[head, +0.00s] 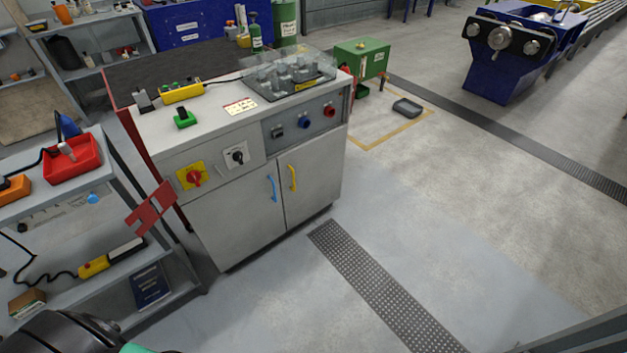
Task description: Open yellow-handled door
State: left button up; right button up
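The yellow handle (293,178) is a vertical bar on the right-hand door (314,175) of a grey control cabinet. This door looks shut. A blue handle (272,188) sits beside it on the left-hand door (235,220), which also looks shut. Neither of my grippers shows in the head view. A dark rounded part with a green piece, probably of my own body, shows at the bottom left, far from the cabinet doors.
A grey shelf cart (180,272) with a red bin (72,160) stands left of the cabinet. A dark floor grating (375,285) runs in front to the right. The floor before the doors is clear. A green box (360,60) and grey tray (407,108) are behind right.

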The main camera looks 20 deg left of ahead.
aim_at(311, 174)
jog(key=i+l, duration=0.15)
jog(key=i, duration=0.4)
jog(key=i+l, duration=0.15)
jog(key=i, duration=0.4)
